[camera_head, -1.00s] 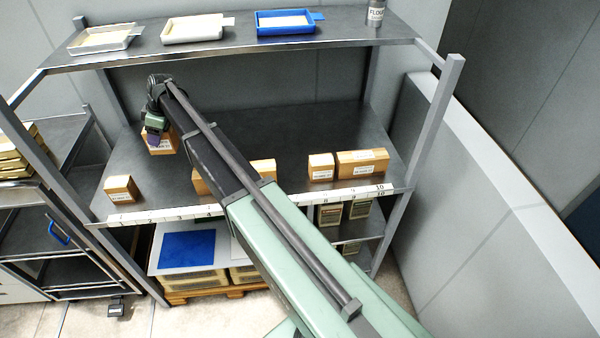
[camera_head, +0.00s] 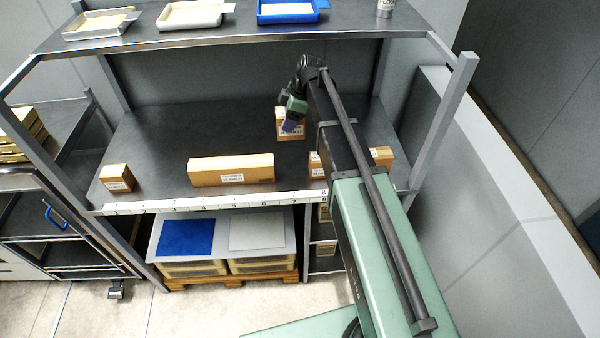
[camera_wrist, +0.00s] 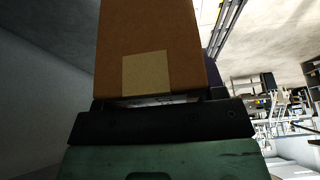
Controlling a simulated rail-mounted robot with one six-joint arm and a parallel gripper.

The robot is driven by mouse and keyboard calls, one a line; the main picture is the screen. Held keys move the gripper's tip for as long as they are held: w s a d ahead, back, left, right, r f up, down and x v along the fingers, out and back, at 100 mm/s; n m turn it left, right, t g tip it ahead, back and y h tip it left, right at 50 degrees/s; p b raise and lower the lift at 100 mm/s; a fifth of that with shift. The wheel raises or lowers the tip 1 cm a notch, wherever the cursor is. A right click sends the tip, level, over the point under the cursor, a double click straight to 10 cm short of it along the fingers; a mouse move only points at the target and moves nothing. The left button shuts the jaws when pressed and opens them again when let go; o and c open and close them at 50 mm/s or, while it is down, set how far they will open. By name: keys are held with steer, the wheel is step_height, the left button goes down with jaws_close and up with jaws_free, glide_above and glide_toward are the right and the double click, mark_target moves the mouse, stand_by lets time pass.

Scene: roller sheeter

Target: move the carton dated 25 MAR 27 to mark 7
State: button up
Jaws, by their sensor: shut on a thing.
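My gripper (camera_head: 294,110) is shut on a small carton (camera_head: 289,127), over the back right part of the middle shelf. The carton is upright with a white label facing front; its date is too small to read. In the wrist view the held carton (camera_wrist: 150,45) shows a brown face with a tan tape patch above the dark jaw. The numbered mark strip (camera_head: 220,201) runs along the shelf's front edge; the held carton is behind its right part, near marks 6 to 8. I cannot tell whether the carton touches the shelf.
A long carton (camera_head: 230,170) stands left of centre, and a small carton (camera_head: 117,178) at the far left. More cartons (camera_head: 381,156) stand at the right, partly behind my arm. The upper shelf holds trays, including a blue one (camera_head: 287,12).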

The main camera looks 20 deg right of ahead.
step_height(320, 180, down, 20)
steer(key=b, duration=2)
steer(key=shift+f, duration=0.25)
steer(key=shift+r+p, duration=0.3)
steer(key=shift+f, duration=0.25)
steer(key=o, duration=1)
steer(key=shift+r, duration=0.1)
